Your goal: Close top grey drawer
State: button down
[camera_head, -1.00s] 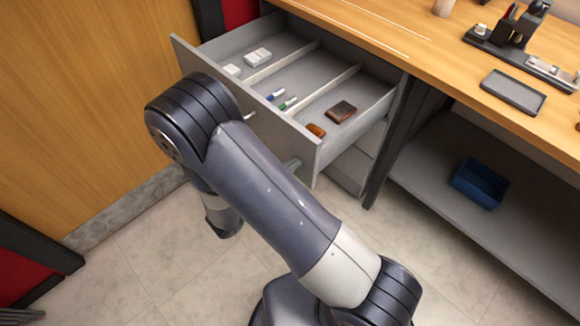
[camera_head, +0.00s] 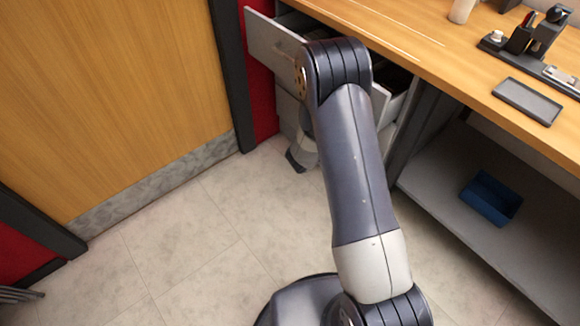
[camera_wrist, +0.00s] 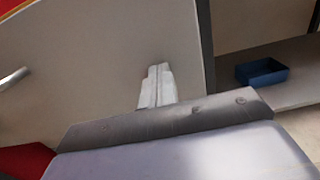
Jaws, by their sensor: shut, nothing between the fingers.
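The top grey drawer (camera_head: 268,40) is under the left end of the wooden desk in the head view. It is still partly open, its front standing out a little from the desk edge. My arm covers much of it and most of its contents. In the wrist view a grey front panel (camera_wrist: 110,60) fills the left and middle, with a metal handle (camera_wrist: 12,78) at the far left. My gripper (camera_wrist: 158,72) is shut and empty, pointing at this panel to the right of the handle. I cannot tell whether the fingertips touch it. The fingers are hidden in the head view.
The desk top (camera_head: 400,25) holds a dark tray (camera_head: 527,101) and a pen stand (camera_head: 525,35). A blue bin (camera_head: 491,198) sits on the lower shelf at right. A wooden door panel (camera_head: 100,90) stands at left. The floor (camera_head: 220,230) in front is clear.

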jog(key=b+x, duration=0.3)
jog(key=x, duration=0.9)
jog(key=shift+w+d, duration=0.2)
jog(key=shift+d, duration=0.1)
jog(key=shift+w+d+r, duration=0.15)
jog(key=shift+r, duration=0.1)
